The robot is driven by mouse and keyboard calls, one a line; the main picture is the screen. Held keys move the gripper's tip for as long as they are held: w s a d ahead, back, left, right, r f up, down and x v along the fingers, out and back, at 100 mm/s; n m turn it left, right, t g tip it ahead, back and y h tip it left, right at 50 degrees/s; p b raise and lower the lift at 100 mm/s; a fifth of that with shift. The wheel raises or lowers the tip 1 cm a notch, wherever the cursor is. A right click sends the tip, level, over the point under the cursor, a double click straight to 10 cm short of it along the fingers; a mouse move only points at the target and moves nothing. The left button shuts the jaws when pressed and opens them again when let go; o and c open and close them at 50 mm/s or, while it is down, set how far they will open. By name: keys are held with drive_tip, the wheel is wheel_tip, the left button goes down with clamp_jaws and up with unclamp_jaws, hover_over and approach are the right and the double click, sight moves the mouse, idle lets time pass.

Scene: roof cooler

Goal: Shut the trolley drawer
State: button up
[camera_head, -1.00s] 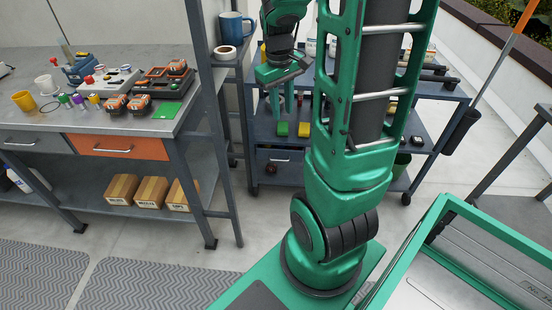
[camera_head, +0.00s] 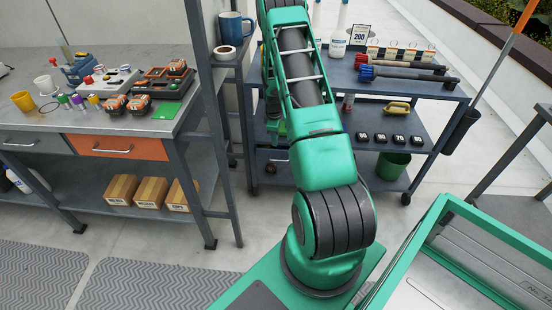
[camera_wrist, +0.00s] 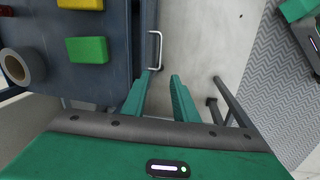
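The dark grey trolley (camera_head: 420,90) stands at the back centre in the head view. Its drawer (camera_head: 267,156) is low at its left end, partly hidden by my arm. In the wrist view the drawer front (camera_wrist: 148,18) stands out a little past the shelf edge, with a dark strip between them. Its silver bar handle (camera_wrist: 159,50) faces right. My gripper (camera_wrist: 162,76) has its two teal fingers apart with nothing between them. The left fingertip is close to the handle's lower end; contact cannot be told. In the head view the gripper is mostly hidden behind my arm.
A yellow block (camera_wrist: 80,4) and a green block (camera_wrist: 87,50) lie on the trolley shelf, beside a tape roll (camera_wrist: 22,66). A workbench (camera_head: 30,118) stands left with a shelf post (camera_head: 213,130) near the trolley. Open floor (camera_wrist: 205,40) lies in front of the drawer.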

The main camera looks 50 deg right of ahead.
sight(276, 157)
drive_tip(key=shift+n, duration=0.5)
drive_tip(key=f, duration=0.5)
drive_tip(key=w+d+f, duration=0.1)
drive_tip(key=f, duration=0.4)
drive_tip(key=d+f, duration=0.1)
drive_tip(key=f, duration=0.4)
drive_tip(key=shift+w+d+f, duration=0.2)
drive_tip(key=shift+w+f, duration=0.05)
drive_tip(key=shift+w, duration=0.05)
clamp_jaws()
idle(0.4)
